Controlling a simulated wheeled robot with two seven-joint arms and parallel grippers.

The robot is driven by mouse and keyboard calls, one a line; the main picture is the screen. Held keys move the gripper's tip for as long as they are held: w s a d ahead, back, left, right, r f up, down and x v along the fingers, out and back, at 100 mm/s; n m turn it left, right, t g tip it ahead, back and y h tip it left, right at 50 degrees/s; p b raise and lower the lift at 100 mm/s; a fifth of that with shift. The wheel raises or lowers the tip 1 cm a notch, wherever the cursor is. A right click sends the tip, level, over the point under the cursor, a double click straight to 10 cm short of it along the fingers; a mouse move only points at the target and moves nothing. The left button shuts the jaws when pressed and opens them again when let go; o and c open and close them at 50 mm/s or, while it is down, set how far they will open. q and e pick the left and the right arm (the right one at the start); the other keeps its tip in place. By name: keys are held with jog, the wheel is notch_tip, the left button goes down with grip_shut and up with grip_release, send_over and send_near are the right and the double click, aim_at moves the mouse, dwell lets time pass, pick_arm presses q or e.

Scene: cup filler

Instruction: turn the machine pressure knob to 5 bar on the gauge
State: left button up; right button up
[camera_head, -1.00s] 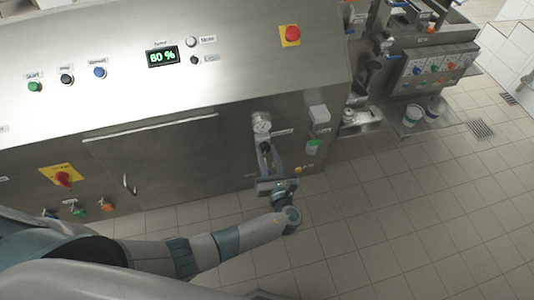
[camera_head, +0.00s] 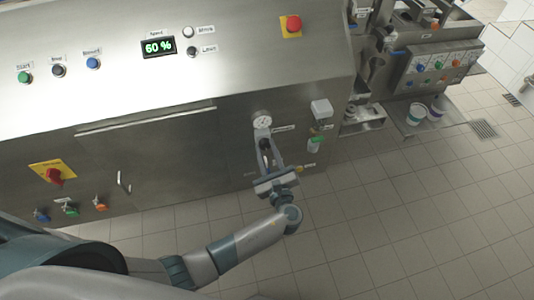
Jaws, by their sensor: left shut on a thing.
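The pressure gauge (camera_head: 262,121) is a small round white dial on the lower front of the steel machine (camera_head: 180,90). Its needle is too small to read. The dark pressure knob (camera_head: 265,145) sits just below the gauge. My left gripper (camera_head: 266,156) reaches up to it from below, with a finger on each side, and is shut on the knob. The fingers partly hide the knob. My right gripper is not in view.
A display (camera_head: 159,47) reads 60 %. A red emergency button (camera_head: 293,24) sits on the panel top. A grey box (camera_head: 321,109) and a green-topped part (camera_head: 315,144) are close right of the gauge. The tiled floor (camera_head: 390,220) is clear.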

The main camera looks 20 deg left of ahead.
pick_arm(q)
jog(key=shift+n, duration=0.4)
jog(key=o, duration=1)
jog(key=shift+o, duration=0.2)
jog(key=shift+s, duration=0.1)
jog(key=shift+s+d+b, duration=0.35)
jog(key=shift+s+b, duration=0.1)
jog(key=b+v, duration=0.4)
jog(key=v, duration=1.2)
